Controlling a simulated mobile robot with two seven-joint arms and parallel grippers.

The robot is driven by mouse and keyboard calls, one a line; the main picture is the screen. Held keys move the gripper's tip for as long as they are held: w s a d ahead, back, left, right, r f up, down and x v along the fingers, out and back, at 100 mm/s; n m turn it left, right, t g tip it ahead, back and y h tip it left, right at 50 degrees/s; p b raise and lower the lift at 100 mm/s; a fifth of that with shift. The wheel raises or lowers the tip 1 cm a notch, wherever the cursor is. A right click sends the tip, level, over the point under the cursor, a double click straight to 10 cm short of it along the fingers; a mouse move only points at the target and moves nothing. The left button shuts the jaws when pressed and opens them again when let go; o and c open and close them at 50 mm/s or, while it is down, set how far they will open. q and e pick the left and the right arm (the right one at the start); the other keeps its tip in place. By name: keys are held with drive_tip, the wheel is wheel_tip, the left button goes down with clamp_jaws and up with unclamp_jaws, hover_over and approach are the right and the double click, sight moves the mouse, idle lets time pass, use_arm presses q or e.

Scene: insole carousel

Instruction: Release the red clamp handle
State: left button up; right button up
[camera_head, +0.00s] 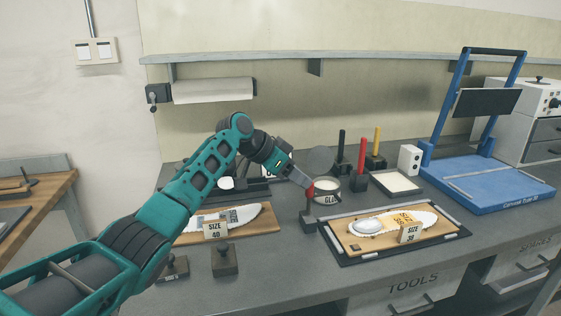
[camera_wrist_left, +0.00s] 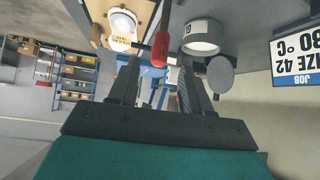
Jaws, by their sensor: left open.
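A red clamp handle (camera_head: 310,190) stands upright on a dark clamp block at the left edge of the size 38 board (camera_head: 349,237). My left gripper (camera_head: 305,182) is at the handle's upper end, coming in from the upper left. In the left wrist view the red handle (camera_wrist_left: 160,49) shows between the tips of my open left gripper (camera_wrist_left: 158,68), with a gap on each side. Touching cannot be told. A second red handle (camera_head: 361,155) stands farther back on its own block. My right gripper is not in view.
A glue pot (camera_head: 327,198) stands close behind the near red handle. Black (camera_head: 341,144) and yellow (camera_head: 377,141) handles stand at the back. A size 40 board (camera_head: 262,225) lies to the left. A blue press (camera_head: 487,186) stands at the right.

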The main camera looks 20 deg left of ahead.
use_arm(q)
drive_tip(key=v, duration=0.5)
drive_tip(key=shift+s+a+r, duration=0.2)
drive_tip(key=shift+a+r, duration=0.05)
drive_tip(key=shift+a, duration=0.05)
